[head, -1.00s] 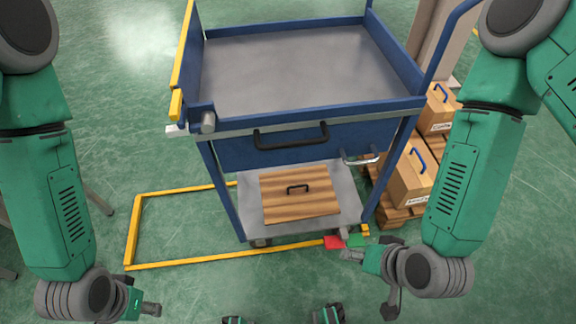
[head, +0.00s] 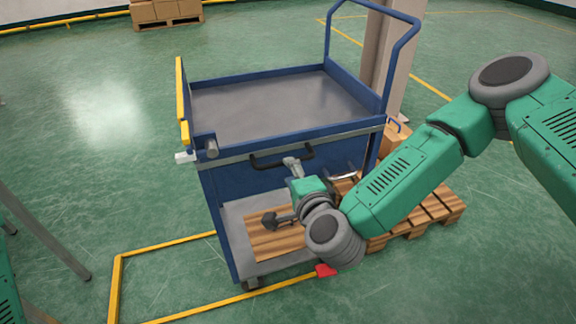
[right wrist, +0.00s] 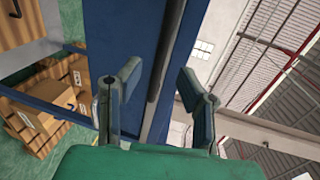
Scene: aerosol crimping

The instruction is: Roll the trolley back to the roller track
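The blue trolley (head: 290,142) has a grey top tray and a lower shelf with a wooden box (head: 262,240) on it. A black push handle (head: 268,162) is on its near side. My right gripper (head: 293,164) is at the handle's right part. In the right wrist view the fingers (right wrist: 160,82) are spread apart, with the black handle bar (right wrist: 165,62) in line with the gap; I cannot tell whether it lies between the fingertips. A red pedal (head: 326,270) shows low at the trolley's near right. My left gripper is out of view.
A yellow floor outline (head: 185,245) lies left of and in front of the trolley. A wooden pallet (head: 430,208) with boxes and a pillar (head: 378,50) stand at its right. The green floor left of the trolley is mostly open. No roller track is recognisable.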

